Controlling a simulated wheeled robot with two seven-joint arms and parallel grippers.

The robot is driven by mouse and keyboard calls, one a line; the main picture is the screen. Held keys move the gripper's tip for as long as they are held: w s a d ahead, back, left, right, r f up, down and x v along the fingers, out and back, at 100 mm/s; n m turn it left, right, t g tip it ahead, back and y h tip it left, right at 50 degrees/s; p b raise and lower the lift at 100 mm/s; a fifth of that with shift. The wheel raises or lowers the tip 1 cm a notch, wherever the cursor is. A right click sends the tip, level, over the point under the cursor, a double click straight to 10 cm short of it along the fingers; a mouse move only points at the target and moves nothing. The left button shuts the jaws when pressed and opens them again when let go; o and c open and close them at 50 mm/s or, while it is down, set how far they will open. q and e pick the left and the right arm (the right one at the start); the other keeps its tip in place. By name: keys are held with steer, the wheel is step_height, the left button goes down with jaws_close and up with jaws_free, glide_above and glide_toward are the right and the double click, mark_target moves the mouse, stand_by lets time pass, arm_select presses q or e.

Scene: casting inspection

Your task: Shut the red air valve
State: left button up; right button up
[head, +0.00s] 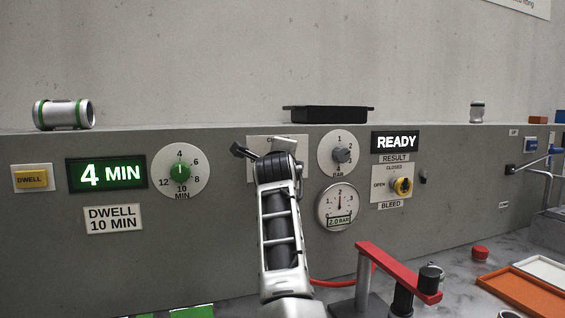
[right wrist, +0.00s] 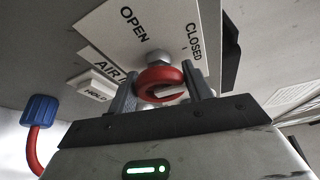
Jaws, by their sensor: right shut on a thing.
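The red air valve (right wrist: 146,78) shows in the right wrist view as a red, ring-like handle on a silver stem, in front of a white plate (right wrist: 112,32) lettered OPEN and CLOSED. My right gripper (right wrist: 157,88) is shut on the handle, one finger on each side of it. I cannot tell which mark the handle points to. In the head view my right gripper (head: 268,158) is against the panel and hides the valve and most of its plate (head: 259,142). My left gripper is not in view.
A red clamp arm (head: 400,270) stands right of my arm. A white HOLD button (right wrist: 95,92) lies beside the valve plate.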

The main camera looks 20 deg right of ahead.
steer(key=shift+f, duration=0.1)
steer(key=o, duration=1)
steer(key=shift+d, duration=0.1)
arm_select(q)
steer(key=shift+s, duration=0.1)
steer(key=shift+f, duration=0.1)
arm_select(e)
steer(key=shift+s, duration=0.1)
steer(key=shift+s, duration=0.25)
arm_select(q)
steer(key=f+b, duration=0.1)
steer(key=b, duration=0.2)
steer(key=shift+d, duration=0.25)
arm_select(e)
steer(key=v, duration=1.5)
steer(key=shift+s+a, duration=0.1)
steer(key=shift+a, duration=0.1)
